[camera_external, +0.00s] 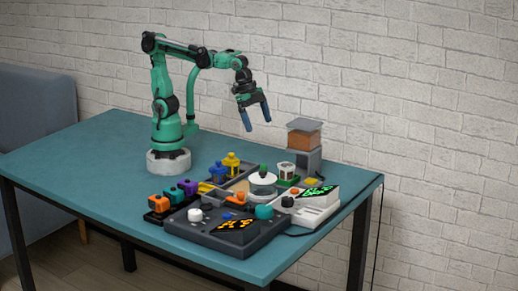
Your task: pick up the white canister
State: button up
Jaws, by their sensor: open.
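My gripper (257,123) is open and empty, with its two blue fingers pointing down, high above the table. A small white canister-like container (287,173) with a dark top stands at the back right of the cluster of items, by a green base. It is below my gripper and to its right, well apart from it. A short white round piece (195,215) sits on the dark grey panel (222,240) at the front. The picture is too small to tell for sure which of these is the white canister.
An orange-filled box with a grey lid (304,134) stands on a grey block behind the container. A white dome-like piece (262,183), yellow (231,162) and blue (218,172) pieces and several coloured blocks crowd nearby. The table's left side (75,165) is clear.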

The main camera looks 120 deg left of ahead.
jog(key=w+a+m+g, duration=0.2)
jog(key=w+a+g, duration=0.1)
jog(key=w+a, duration=0.25)
jog(key=g, duration=0.1)
send_near(286, 166)
jog(key=f, duration=0.6)
jog(key=w+d+f, duration=0.1)
jog(key=f, duration=0.2)
jog(key=shift+d+f, duration=0.1)
jog(key=shift+f, duration=0.1)
grip_shut()
jog(key=shift+r, duration=0.15)
